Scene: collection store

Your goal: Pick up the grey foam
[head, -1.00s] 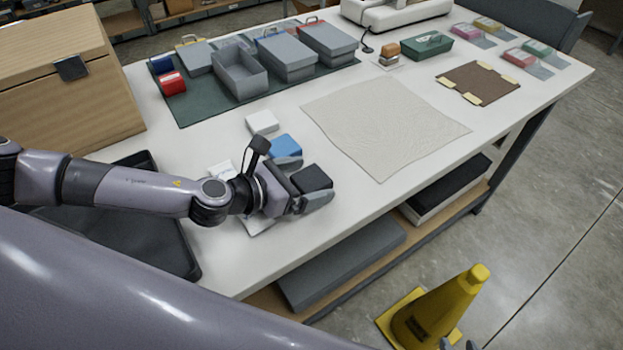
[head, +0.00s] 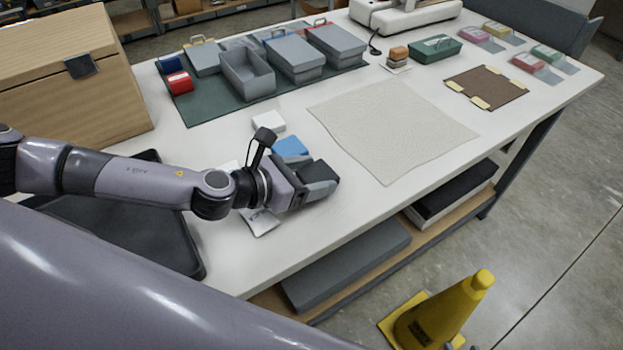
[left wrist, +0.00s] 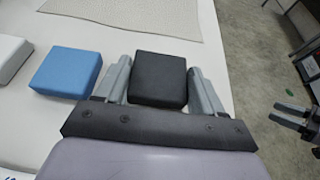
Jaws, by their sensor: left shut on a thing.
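The grey foam (head: 320,171) is a dark grey, nearly black square block. It also shows in the left wrist view (left wrist: 159,80), between the two fingers. My left gripper (head: 318,180) is shut on it, one finger on each side. In the head view the held block lies by the front edge of the white table; its height above the top is hard to tell. My right gripper (left wrist: 292,115) shows at the right edge of the left wrist view, its two fingers apart and empty, away from the table.
A blue block (left wrist: 66,72) and a white block (head: 268,122) lie left of the foam. A beige cloth (head: 390,125) lies flat beyond it. A black tray (head: 130,235) is under my left arm. Grey boxes (head: 248,75) stand at the back. A yellow cone (head: 440,315) stands on the floor.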

